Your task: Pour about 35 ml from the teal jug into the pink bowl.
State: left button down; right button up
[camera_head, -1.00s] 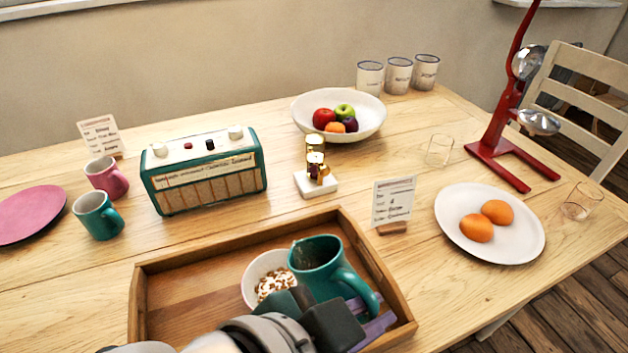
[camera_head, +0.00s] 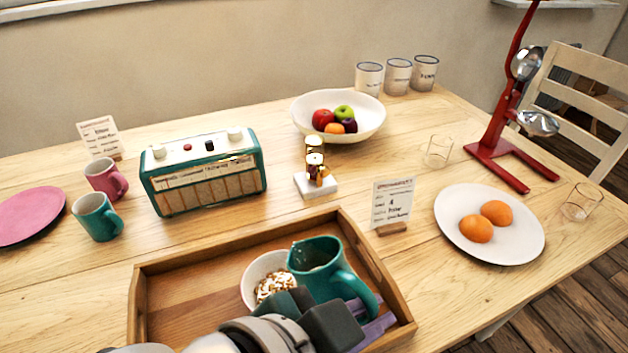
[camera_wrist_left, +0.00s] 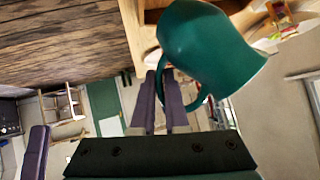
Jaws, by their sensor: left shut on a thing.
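The teal jug (camera_head: 325,284) is held over the right part of the wooden tray, its mouth tipped a little to the left, towards the bowl. My left gripper (camera_head: 368,318) is shut on the jug's handle; the left wrist view also shows the jug (camera_wrist_left: 205,45) with its handle between the purple fingers (camera_wrist_left: 165,85). The bowl (camera_head: 254,278) looks pale pinkish-white and sits in the tray just left of the jug, partly hidden by jug and gripper. White and brown bits show in it. No stream is visible between them. My right gripper is not in view.
The wooden tray (camera_head: 190,257) has raised walls around the bowl. A radio (camera_head: 205,180), a small white stand (camera_head: 316,187), a card (camera_head: 393,203) and a plate with oranges (camera_head: 518,245) stand beyond it. The tray's left part is clear.

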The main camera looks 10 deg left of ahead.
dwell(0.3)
pick_arm(q)
jog(key=shift+d, duration=0.1)
notch_tip(320, 180, down, 6)
jog(key=s+m+t+y+b, duration=0.1)
jog(key=m+t+y+b, duration=0.1)
jog(key=b, duration=0.4)
jog(key=shift+d+f+m+y, duration=0.2)
jog(key=shift+m+y, duration=0.1)
jog(key=shift+y, duration=0.4)
